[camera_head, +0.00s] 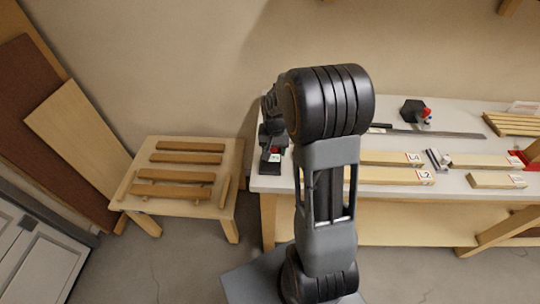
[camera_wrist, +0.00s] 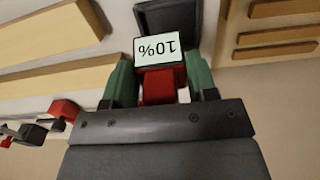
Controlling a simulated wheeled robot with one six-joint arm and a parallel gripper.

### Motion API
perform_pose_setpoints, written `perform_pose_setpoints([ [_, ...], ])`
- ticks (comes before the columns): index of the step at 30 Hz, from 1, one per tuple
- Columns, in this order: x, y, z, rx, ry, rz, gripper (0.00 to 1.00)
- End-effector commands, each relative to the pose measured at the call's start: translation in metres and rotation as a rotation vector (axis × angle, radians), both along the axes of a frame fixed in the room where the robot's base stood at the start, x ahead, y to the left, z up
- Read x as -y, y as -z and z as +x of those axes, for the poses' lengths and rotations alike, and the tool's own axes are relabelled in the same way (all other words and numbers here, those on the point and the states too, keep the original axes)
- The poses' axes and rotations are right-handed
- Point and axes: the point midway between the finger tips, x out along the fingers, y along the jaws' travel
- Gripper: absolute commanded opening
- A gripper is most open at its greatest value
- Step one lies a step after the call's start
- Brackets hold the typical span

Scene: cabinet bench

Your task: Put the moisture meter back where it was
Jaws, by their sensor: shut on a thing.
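The moisture meter (camera_wrist: 157,50) is a red-bodied device with a pale display that reads 10%, upside down in the wrist view. My gripper (camera_wrist: 160,84) is shut on its red body, with a green finger on each side. In the head view my gripper (camera_head: 273,146) is over the left end of the workbench, and the meter (camera_head: 275,157) shows small below it. A dark square tray or holder (camera_head: 270,168) is at the bench's left end; it also shows beyond the meter in the wrist view (camera_wrist: 183,14). The meter partly covers it. I cannot tell whether they touch.
The workbench (camera_head: 272,184) carries labelled boards (camera_head: 395,175), a metal straightedge (camera_head: 445,134), and a black block (camera_head: 413,110) with a red-topped item beside it. A low wooden stand with slats (camera_head: 172,207) is left of the bench, across a gap. Sheets lean at far left.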

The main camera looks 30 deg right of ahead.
Motion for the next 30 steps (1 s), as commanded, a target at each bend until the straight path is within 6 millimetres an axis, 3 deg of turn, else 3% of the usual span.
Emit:
perform_pose_setpoints([
  [8,-0.011,0.014,0.009,-0.001,-0.004,0.0,0.24],
  [15,-0.01,0.042,0.009,-0.001,-0.003,0.0,0.24],
  [29,-0.01,0.049,0.009,0.001,-0.004,0.0,0.24],
  [30,-0.01,0.049,0.009,0.0,-0.004,0.0,0.55],
])
